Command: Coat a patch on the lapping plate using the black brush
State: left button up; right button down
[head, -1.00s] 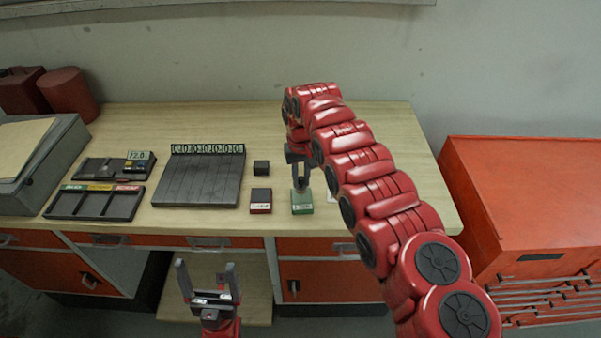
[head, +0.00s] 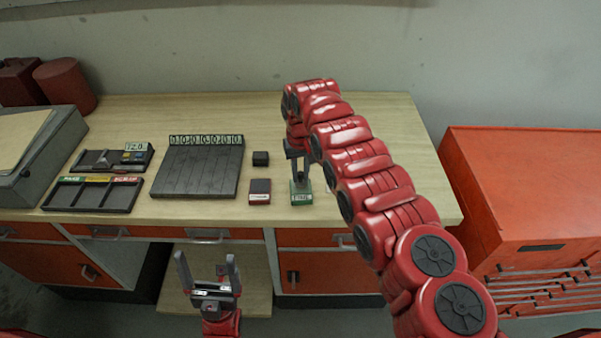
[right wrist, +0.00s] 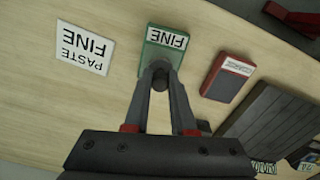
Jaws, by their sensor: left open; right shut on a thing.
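The lapping plate (head: 196,172) is a dark, grooved slab on the workbench, with a row of labels along its back edge. My right gripper (head: 300,178) reaches down over a small green box marked FINE (head: 302,198), right of the plate. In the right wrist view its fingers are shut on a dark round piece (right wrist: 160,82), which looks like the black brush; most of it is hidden. I cannot tell whether it touches the green box (right wrist: 152,53). My left gripper (head: 208,264) is open and empty, in front of the bench.
A red-sided box (head: 260,192) and a small black block (head: 260,158) lie between plate and green box. A white card marked PASTE FINE (right wrist: 84,48) lies beside the green box. Left are a divided tray (head: 92,196) and a grey case (head: 38,150). A red cabinet (head: 530,190) stands right.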

aim_at(301, 173)
jog(key=shift+f+b, duration=0.55)
dwell(1.5)
jog(key=shift+r+p, duration=0.55)
jog(key=shift+r, duration=3)
jog(key=s+d+f+m+b, duration=0.1)
jog(key=d+b, duration=0.5)
jog(key=d, duration=1)
jog(key=shift+d+m, duration=0.4)
jog(key=shift+m, duration=0.5)
